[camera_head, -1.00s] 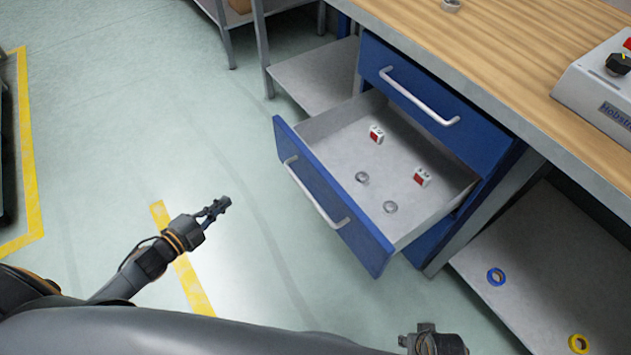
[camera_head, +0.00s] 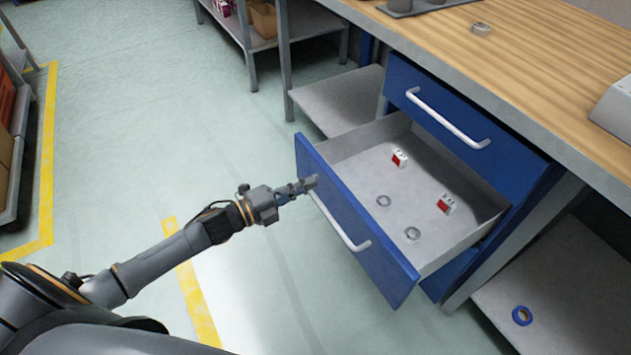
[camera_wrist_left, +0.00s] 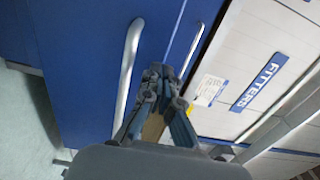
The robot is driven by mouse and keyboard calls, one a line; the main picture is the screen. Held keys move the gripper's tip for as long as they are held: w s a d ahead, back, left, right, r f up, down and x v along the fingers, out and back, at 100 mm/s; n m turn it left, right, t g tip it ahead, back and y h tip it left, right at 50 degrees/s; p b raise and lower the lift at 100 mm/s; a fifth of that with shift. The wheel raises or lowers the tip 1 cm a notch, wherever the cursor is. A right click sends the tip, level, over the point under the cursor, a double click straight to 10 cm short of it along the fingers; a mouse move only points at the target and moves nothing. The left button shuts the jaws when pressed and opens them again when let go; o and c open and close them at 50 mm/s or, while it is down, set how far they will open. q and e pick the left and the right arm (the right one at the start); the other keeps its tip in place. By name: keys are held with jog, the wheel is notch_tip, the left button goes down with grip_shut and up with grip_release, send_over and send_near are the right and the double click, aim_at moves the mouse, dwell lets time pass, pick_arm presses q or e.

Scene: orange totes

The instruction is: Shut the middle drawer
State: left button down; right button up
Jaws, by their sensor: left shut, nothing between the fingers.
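The middle drawer (camera_head: 378,262) has a blue front and a white bar handle (camera_head: 345,226), and it stands pulled out below a closed blue drawer (camera_head: 462,122). Two small red and white parts (camera_head: 399,158) and two metal rings (camera_head: 412,234) lie inside it. My left gripper (camera_head: 311,182) is shut and empty, at the left part of the drawer front near the handle's upper end. I cannot tell whether it touches. In the left wrist view the shut fingers (camera_wrist_left: 160,75) point at blue surfaces beside a handle (camera_wrist_left: 127,70). My right gripper is out of view.
The wooden bench top (camera_head: 540,60) overhangs the drawers, with a metal ring (camera_head: 480,28) on it. A lower shelf (camera_head: 560,290) at the right holds a blue tape roll (camera_head: 522,316).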

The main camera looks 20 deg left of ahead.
pick_arm(q)
jog(key=shift+x, duration=1.35)
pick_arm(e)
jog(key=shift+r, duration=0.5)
pick_arm(q)
jog(key=shift+w, duration=0.1)
